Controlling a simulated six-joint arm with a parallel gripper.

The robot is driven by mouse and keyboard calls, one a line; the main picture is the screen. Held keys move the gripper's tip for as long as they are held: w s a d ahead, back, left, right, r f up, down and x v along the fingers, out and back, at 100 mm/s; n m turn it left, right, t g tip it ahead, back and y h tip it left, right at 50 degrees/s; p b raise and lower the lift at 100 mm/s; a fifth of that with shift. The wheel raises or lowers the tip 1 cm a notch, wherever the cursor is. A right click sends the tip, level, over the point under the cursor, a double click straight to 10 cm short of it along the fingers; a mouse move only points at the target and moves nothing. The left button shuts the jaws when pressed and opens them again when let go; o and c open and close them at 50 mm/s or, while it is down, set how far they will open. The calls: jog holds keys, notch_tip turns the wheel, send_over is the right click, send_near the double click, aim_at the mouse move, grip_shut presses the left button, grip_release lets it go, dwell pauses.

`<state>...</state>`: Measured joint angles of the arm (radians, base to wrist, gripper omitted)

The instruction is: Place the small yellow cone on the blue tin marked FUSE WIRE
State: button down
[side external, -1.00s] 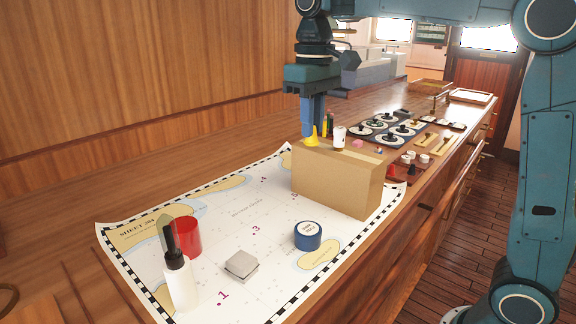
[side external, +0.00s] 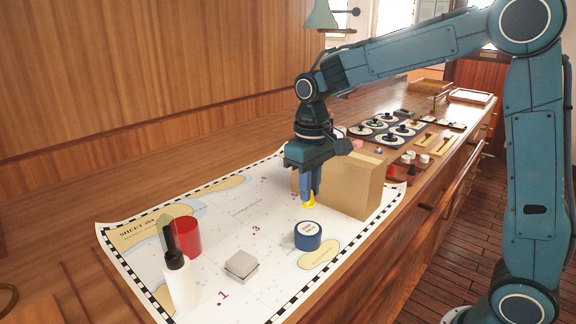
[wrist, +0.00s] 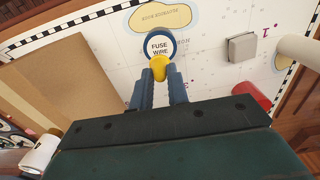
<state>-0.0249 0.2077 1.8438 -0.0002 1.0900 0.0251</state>
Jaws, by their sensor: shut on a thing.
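The small yellow cone (side external: 310,204) is held between the blue fingers of my gripper (side external: 311,190). The cone also shows in the wrist view (wrist: 158,66) between the fingertips. The round blue tin (side external: 308,236) lies on the chart, with a white label on top. In the wrist view the tin (wrist: 174,52) reads FUSE WIRE, and the cone overlaps its near edge. In the side view the cone is above the far part of the tin, with a small gap visible. My gripper hides part of the cone.
A cardboard box (side external: 352,186) stands close behind and right of my gripper. A grey square block (side external: 241,265), a red cup (side external: 187,237) and a white bottle (side external: 180,287) stand on the chart (side external: 262,200) to the left. Several small items lie farther back on the counter.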

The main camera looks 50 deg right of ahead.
jog(key=shift+f, duration=0.85)
jog(key=shift+f, duration=0.1)
jog(key=shift+f, duration=2.05)
jog(key=c, duration=1.4)
grip_release()
jog(key=shift+f, duration=0.1)
jog(key=shift+o, duration=0.2)
notch_tip(320, 180, up, 12)
jog(key=shift+r, duration=0.15)
